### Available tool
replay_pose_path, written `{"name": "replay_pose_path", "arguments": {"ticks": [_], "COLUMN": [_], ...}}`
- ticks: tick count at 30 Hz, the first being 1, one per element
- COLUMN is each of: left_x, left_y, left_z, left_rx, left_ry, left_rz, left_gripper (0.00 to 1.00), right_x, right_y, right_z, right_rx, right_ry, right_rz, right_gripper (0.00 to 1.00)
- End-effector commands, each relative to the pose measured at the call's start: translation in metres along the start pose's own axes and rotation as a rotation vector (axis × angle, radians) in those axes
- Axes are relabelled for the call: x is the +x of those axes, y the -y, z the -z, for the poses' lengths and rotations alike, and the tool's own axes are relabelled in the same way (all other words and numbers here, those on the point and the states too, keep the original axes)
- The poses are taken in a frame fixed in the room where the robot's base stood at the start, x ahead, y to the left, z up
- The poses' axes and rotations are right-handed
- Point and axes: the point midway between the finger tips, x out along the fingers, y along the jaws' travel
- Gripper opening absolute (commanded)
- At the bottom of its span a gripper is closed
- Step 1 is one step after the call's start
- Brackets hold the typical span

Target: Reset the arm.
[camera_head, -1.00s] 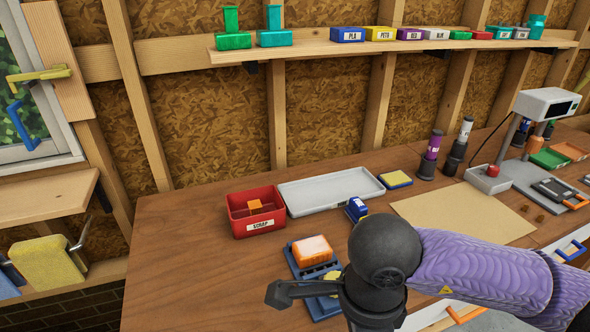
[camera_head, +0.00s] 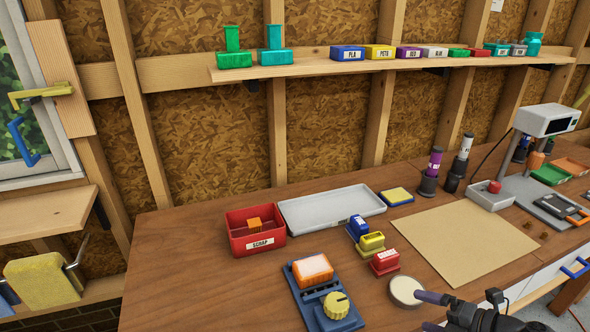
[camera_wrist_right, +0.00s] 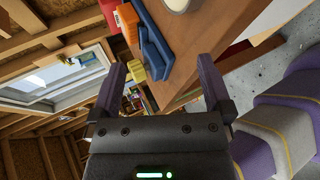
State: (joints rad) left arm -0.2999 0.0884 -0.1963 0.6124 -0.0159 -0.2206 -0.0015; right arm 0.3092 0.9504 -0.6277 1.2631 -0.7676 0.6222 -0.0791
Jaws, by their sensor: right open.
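My right gripper (camera_head: 428,312) is low at the bottom right in the head view, by the bench's front edge. Its two purple fingers are spread with nothing between them, and they also show apart in the right wrist view (camera_wrist_right: 163,82). Part of the right arm's dark wrist shows behind the fingers; the rest is out of the head view. The arm's purple and grey links show at the right of the wrist view. My left gripper is in neither view.
Near the gripper are a round white-topped dish (camera_head: 407,290), a red block (camera_head: 384,262) and a blue device (camera_head: 303,290) with a yellow knob (camera_head: 336,305). Behind stand a red scrap bin (camera_head: 262,243) and a grey tray (camera_head: 340,208). A tan mat (camera_head: 465,245) lies bare.

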Motion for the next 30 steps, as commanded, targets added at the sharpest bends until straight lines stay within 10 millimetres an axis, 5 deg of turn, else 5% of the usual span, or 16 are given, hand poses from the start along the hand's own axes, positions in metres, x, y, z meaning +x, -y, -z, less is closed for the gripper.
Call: {"name": "replay_pose_path", "arguments": {"ticks": [3,7,11,15,16,22,26,30], "left_x": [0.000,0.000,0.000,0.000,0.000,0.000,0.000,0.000], "left_y": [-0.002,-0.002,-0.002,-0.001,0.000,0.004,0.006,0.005], "left_z": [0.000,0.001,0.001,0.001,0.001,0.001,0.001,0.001], "left_rx": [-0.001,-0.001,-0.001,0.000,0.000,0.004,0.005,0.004], "left_ry": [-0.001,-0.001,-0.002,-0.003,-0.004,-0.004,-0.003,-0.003], "left_rz": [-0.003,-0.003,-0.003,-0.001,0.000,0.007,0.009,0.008], "left_gripper": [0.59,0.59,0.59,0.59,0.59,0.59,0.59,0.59], "right_x": [-0.058,-0.155,-0.264,-0.382,-0.377,-0.242,-0.152,-0.073], "right_y": [0.086,0.180,0.254,0.306,0.319,0.386,0.392,0.371], "right_z": [-0.060,-0.091,-0.084,-0.043,-0.025,0.117,0.218,0.307], "right_rx": [0.330,0.613,0.823,0.987,1.040,1.402,1.632,1.830], "right_ry": [0.402,0.834,1.228,1.628,1.643,1.444,1.301,1.159], "right_rz": [0.084,0.200,0.326,0.462,0.475,0.529,0.566,0.594], "right_gripper": [1.00,1.00,1.00,1.00,1.00,1.00,1.00,1.00]}}
